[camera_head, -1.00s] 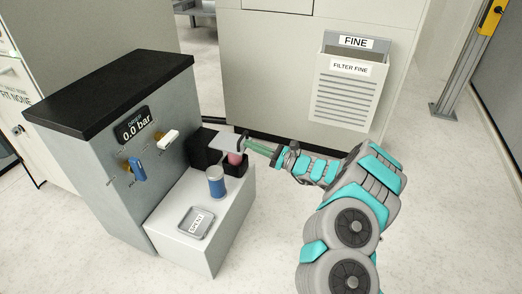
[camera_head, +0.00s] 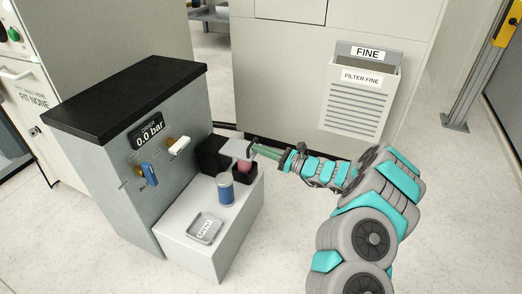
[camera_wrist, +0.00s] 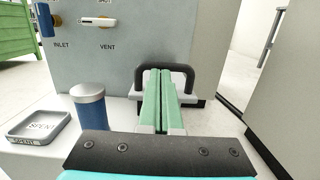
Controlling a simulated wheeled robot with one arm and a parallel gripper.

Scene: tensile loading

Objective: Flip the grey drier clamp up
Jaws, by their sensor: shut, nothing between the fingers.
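The grey drier clamp (camera_head: 232,146) is a flat light-grey plate with a dark loop handle at its right end. It lies about level over a black block and a pink cylinder (camera_head: 245,164) in the head view. In the wrist view its dark handle (camera_wrist: 184,73) arches around the fingertips, with part of the grey plate (camera_wrist: 190,99) below. My gripper (camera_head: 256,150) is shut and empty, its green fingers pointing at the handle. Its fingertips (camera_wrist: 158,72) overlap the handle opening in the wrist view; I cannot tell whether they touch it.
A blue cylinder (camera_head: 225,188) with a grey top and a SPENT tray (camera_head: 206,229) stand on the white ledge (camera_head: 184,247). The panel has a blue inlet lever (camera_head: 149,174) and a white vent lever (camera_head: 180,146). A FILTER FINE bin (camera_head: 358,104) is behind.

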